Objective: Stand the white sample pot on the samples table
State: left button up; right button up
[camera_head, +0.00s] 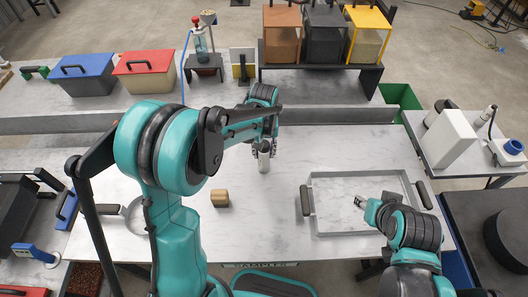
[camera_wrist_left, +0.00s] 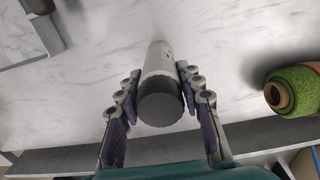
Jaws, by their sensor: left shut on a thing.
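The white sample pot (camera_head: 264,163) is in my left gripper (camera_head: 264,148), over the back middle of the marble-topped table (camera_head: 290,215). A sign reading SAMPLES is on that table's front edge. In the left wrist view the pot (camera_wrist_left: 158,60) is a white cylinder with a dark grey cap (camera_wrist_left: 160,106) towards the camera. Both fingers of the left gripper (camera_wrist_left: 160,90) press on its sides. I cannot tell whether its base touches the tabletop.
A grey tray (camera_head: 316,230) with dark handles lies on the table's right. A small wooden block (camera_head: 220,198) sits left of it. Lidded bins and a rack of boxes stand behind. Bare tabletop surrounds the pot.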

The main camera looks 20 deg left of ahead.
pick_arm(q)
jog(key=shift+s+r, duration=0.1)
jog(key=shift+f, duration=0.2)
jog(key=o, duration=1.2)
jog(key=shift+r, duration=0.1)
